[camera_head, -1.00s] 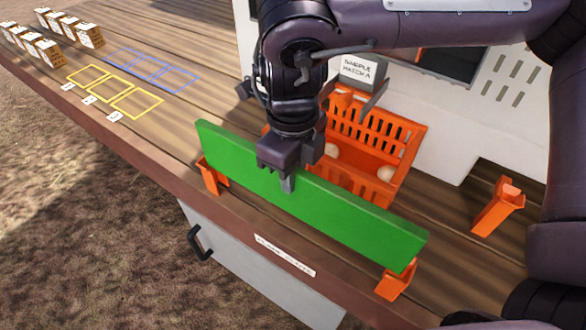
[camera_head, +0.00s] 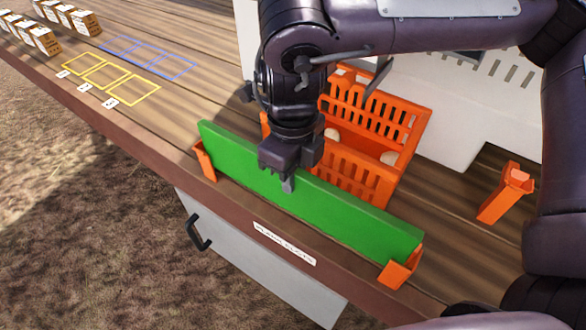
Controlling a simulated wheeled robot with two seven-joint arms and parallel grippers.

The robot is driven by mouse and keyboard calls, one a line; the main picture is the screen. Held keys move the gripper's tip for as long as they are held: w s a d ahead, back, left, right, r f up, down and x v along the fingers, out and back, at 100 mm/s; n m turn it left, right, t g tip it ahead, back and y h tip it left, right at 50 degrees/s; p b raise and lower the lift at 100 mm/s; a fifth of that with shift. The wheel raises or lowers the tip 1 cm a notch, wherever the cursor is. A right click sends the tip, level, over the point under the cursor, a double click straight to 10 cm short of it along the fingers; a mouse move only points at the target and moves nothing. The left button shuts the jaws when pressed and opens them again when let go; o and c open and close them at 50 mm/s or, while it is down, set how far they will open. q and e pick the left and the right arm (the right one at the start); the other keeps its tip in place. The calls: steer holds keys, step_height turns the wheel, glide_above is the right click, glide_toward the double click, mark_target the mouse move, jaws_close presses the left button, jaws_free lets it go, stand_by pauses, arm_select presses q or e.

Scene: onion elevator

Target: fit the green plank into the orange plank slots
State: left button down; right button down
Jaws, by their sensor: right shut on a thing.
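The green plank (camera_head: 340,220) stands on its long edge along the front of the wooden table. My right gripper (camera_head: 288,178) is shut on its top edge, near the middle. The plank's left end is at the left orange slot (camera_head: 205,160) and its right end is at the right orange slot (camera_head: 399,270). Both ends look to be within the slots' uprights, but I cannot tell whether the bottom edge rests fully down. My left gripper is not in view.
An orange crate (camera_head: 410,128) with onions stands just behind the plank. Another orange holder (camera_head: 505,193) stands at the right. Small boxes (camera_head: 78,18) and yellow and blue outlines (camera_head: 135,90) are at the far left. A label (camera_head: 284,243) is on the table's front edge.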

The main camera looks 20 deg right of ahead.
steer(key=shift+f+b, duration=1)
steer(key=shift+f, duration=0.75)
steer(key=c, duration=1.3)
jaws_free()
steer(key=shift+o, duration=0.2)
steer(key=shift+f, duration=0.1)
